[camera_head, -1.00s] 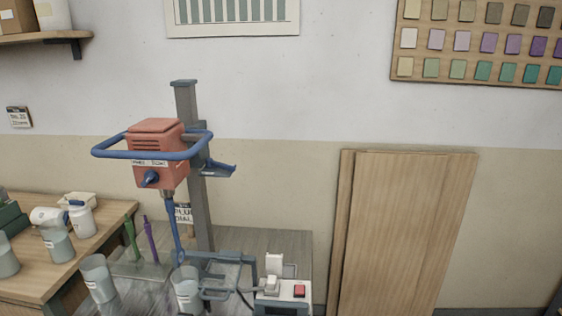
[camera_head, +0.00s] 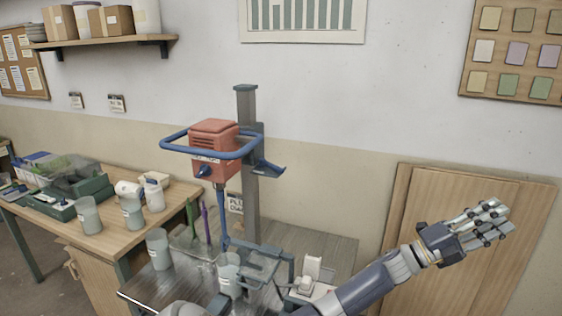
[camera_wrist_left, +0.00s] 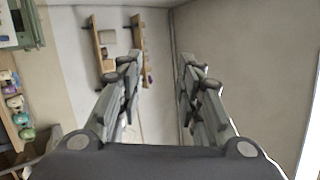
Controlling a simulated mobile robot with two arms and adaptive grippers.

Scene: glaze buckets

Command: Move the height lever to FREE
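The mixer has a red motor head (camera_head: 214,148) with a blue ring handle (camera_head: 180,147), carried on a grey upright column (camera_head: 247,190). A blue lever (camera_head: 268,168) sticks out to the right of the column at head height; I take it to be the height lever. Its setting and any FREE marking cannot be read. My left gripper (camera_head: 495,222) is at the right of the head view, well right of the lever and touching nothing. In the left wrist view its two fingers (camera_wrist_left: 160,78) are apart with nothing between them. My right gripper is out of view.
A clear bucket (camera_head: 229,275) stands beneath the mixer, with another (camera_head: 158,250) to its left. A white switch box (camera_head: 311,290) is at the bench's right. Wooden boards (camera_head: 440,230) lean on the wall behind my left arm. A side table (camera_head: 60,222) holds several containers.

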